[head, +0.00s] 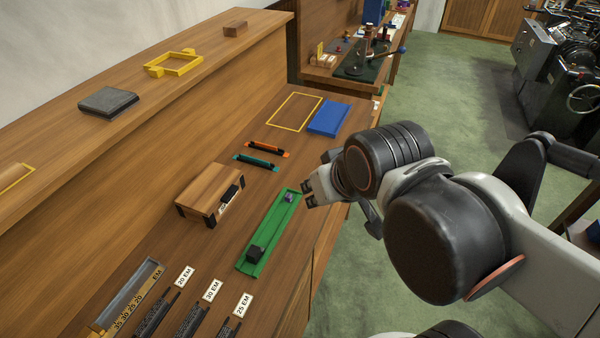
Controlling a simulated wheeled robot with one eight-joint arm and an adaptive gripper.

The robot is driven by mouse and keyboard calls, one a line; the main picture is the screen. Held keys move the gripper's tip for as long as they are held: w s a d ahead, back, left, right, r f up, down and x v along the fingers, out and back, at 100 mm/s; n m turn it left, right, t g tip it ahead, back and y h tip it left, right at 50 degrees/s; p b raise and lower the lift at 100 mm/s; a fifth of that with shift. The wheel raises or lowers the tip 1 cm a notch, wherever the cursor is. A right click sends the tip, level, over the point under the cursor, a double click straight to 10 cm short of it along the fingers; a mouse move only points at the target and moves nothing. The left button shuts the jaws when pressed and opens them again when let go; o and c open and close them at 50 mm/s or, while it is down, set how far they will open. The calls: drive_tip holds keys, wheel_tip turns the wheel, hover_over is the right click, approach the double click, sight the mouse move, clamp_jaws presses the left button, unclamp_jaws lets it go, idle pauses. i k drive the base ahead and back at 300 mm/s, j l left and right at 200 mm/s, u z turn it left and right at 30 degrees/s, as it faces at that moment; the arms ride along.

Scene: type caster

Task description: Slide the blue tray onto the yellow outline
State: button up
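The blue tray (328,118) lies flat on the wooden bench at its far right end, near the front edge. The yellow outline (294,112) is a thin rectangle on the bench top just left of the tray. The tray sits beside the outline, and bare wood shows inside it. My gripper (307,193) is above the bench's front edge, on the near side of the tray and apart from it, by the far end of a green tray. Its fingers are small and partly hidden by my wrist, so its opening is unclear.
The green tray (262,245) holds two small dark blocks. A wooden box (205,190) stands left of it. Orange (268,148) and teal (255,161) tools lie between the box and the outline. A raised shelf (130,75) runs along the left. Labelled strips lie at the near end.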

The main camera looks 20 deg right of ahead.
sight(328, 121)
drive_tip(key=u, duration=0.25)
drive_tip(key=l+u, duration=0.95)
drive_tip(key=l, duration=0.15)
drive_tip(key=k+l+u, duration=0.1)
drive_tip(key=l, duration=0.3)
drive_tip(key=k+l, duration=0.15)
drive_tip(key=l, duration=0.2)
drive_tip(key=k+l+u, duration=0.15)
drive_tip(key=l, duration=0.25)
drive_tip(key=k+l, duration=0.1)
drive_tip(key=l, duration=0.25)
drive_tip(key=k+l+u, duration=0.15)
drive_tip(key=l, duration=0.25)
drive_tip(key=k+l, duration=0.15)
drive_tip(key=l, duration=0.2)
drive_tip(key=i+z, duration=0.15)
drive_tip(key=i, duration=0.25)
